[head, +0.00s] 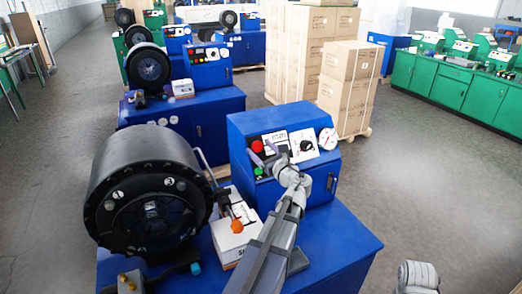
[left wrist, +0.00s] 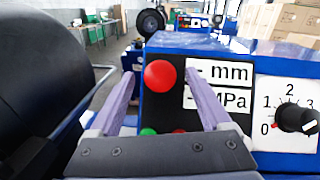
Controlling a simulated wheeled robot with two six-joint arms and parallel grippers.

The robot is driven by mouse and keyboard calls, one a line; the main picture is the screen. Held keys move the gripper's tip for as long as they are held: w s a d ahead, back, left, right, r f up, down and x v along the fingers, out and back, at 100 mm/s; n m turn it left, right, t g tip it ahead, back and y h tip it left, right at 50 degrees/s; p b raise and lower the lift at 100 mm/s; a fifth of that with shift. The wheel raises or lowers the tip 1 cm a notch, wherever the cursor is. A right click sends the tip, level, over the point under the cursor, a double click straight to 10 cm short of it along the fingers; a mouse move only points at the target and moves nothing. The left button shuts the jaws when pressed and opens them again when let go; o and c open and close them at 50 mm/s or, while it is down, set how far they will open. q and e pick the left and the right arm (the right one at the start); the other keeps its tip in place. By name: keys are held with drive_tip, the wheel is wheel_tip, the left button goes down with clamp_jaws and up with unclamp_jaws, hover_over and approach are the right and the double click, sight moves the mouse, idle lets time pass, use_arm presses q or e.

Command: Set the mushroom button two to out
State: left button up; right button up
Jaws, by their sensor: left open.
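A red mushroom button (head: 257,146) is on the blue control box of the near machine, at the left of its sloped panel. In the left wrist view the red button (left wrist: 159,76) appears between the fingers of my left gripper (left wrist: 160,82). My left gripper (head: 260,153) is open, its fingers pointing at the panel to either side of the button. I cannot tell whether they touch it, or whether the button is in or out. No number shows on it.
A display reading mm and MPa (left wrist: 218,85) and a black dial (left wrist: 296,119) are to the right. A black crimper head (head: 150,195) stands left.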

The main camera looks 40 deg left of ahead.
use_arm(q)
drive_tip(key=v, duration=0.8)
idle(0.5)
drive_tip(key=s+d+f+n+g+h+b, duration=0.1)
drive_tip(key=s+d+f+n+g+h, duration=0.2)
drive_tip(key=d+f+n, duration=0.45)
drive_tip(key=s+d+f+n+h+b, duration=0.15)
drive_tip(key=d+f+n+h, duration=0.35)
drive_tip(key=d+f, duration=0.5)
drive_tip(key=s+d+f+n+g+h, duration=0.2)
drive_tip(key=s+d, duration=0.4)
drive_tip(key=d, duration=0.3)
drive_tip(key=s+d+f+n+g+h, duration=0.2)
drive_tip(key=s+d+f+h, duration=0.2)
drive_tip(key=d, duration=0.6)
drive_tip(key=shift+s+d+f+n+h, duration=0.35)
drive_tip(key=shift+s+h, duration=0.35)
drive_tip(key=shift+s, duration=0.2)
